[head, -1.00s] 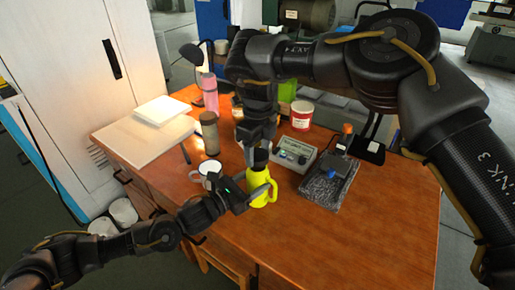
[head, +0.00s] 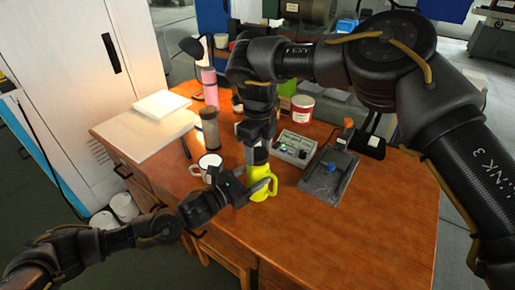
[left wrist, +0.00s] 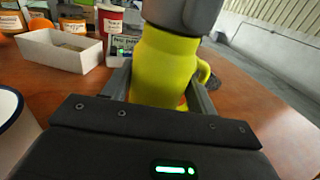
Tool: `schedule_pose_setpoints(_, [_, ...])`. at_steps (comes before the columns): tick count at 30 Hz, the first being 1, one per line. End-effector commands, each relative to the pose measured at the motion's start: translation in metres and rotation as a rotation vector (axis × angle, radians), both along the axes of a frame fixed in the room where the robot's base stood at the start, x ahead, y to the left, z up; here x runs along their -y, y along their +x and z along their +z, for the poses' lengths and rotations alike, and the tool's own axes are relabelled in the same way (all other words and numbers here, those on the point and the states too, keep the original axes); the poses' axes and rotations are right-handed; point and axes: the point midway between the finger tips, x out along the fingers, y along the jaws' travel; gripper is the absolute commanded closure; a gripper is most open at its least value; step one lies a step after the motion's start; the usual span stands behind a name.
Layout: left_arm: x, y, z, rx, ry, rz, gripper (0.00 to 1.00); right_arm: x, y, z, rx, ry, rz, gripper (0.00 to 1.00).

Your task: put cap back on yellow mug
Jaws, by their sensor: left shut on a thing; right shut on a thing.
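The yellow mug (head: 262,184) stands upright near the middle of the wooden table, its handle to the right. It fills the left wrist view (left wrist: 165,70). My left gripper (head: 255,190) is shut around its body, a finger on each side. My right gripper (head: 257,146) comes down from above and is shut on the grey cap (left wrist: 185,12). The cap is directly over the mug and appears to meet its top; whether it is fully seated I cannot tell. My right fingertips are partly hidden in the head view.
A white mug (head: 205,167) stands just left of my left gripper. A brown jar (head: 210,132) and pink bottle (head: 210,88) are behind. A control box (head: 295,148) and dark plate with a blue knob (head: 328,180) lie to the right. The front right tabletop is clear.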

Motion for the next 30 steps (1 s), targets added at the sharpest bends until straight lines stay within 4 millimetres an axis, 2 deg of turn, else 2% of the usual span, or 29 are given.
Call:
schedule_pose_setpoints(26, [0.0, 0.0, -0.001, -0.001, 0.001, 0.0, 0.83, 0.0, 0.0, -0.011, 0.001, -0.001, -0.001, 0.68])
schedule_pose_setpoints(27, [0.0, 0.0, -0.001, -0.001, 0.001, 0.0, 1.0, 0.0, 0.0, -0.011, 0.001, -0.001, -0.002, 0.68])
schedule_pose_setpoints(30, [0.0, 0.0, -0.001, -0.001, 0.001, 0.0, 1.0, 0.0, 0.0, -0.012, 0.001, 0.001, -0.053, 0.68])
